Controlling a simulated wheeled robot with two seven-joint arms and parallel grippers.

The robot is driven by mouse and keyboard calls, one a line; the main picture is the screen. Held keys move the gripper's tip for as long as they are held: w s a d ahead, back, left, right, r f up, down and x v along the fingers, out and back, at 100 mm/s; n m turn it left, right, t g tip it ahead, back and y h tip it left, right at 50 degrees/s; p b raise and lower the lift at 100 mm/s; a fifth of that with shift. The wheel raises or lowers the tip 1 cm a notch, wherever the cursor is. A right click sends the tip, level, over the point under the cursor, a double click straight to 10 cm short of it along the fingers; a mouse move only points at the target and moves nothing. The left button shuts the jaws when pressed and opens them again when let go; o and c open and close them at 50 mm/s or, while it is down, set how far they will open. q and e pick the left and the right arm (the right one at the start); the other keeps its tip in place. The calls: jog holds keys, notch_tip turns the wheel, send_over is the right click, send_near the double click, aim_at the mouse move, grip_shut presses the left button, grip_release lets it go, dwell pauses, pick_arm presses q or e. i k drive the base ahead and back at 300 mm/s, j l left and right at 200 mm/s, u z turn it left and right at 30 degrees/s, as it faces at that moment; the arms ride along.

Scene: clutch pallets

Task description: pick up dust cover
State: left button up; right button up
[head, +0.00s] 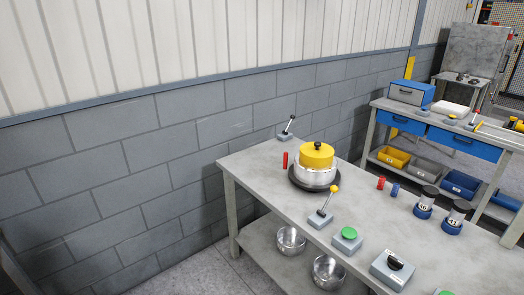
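A yellow round cover with a black knob (317,155), which looks like the dust cover, sits on top of a silver metal cylinder (315,173). The cylinder stands on a dark round base (300,183) near the far end of the grey workbench (258,168). Neither of my grippers shows in the head view.
Lever boxes (320,219) (285,136), a green-button box (347,239), a black-knob box (393,268), red and blue cylinders and black-topped blue parts (426,201) stand on the bench. Metal bowls (291,240) sit on its lower shelf. A block wall (140,150) stands behind.

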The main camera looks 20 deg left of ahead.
aim_at(313, 155)
jog(key=u, duration=0.15)
jog(key=z, duration=0.5)
jog(key=i+j+z, duration=0.1)
jog(key=j+z, duration=0.3)
jog(key=i+j+z, duration=0.1)
jog(key=j+z, duration=1.1)
jog(key=k, duration=0.05)
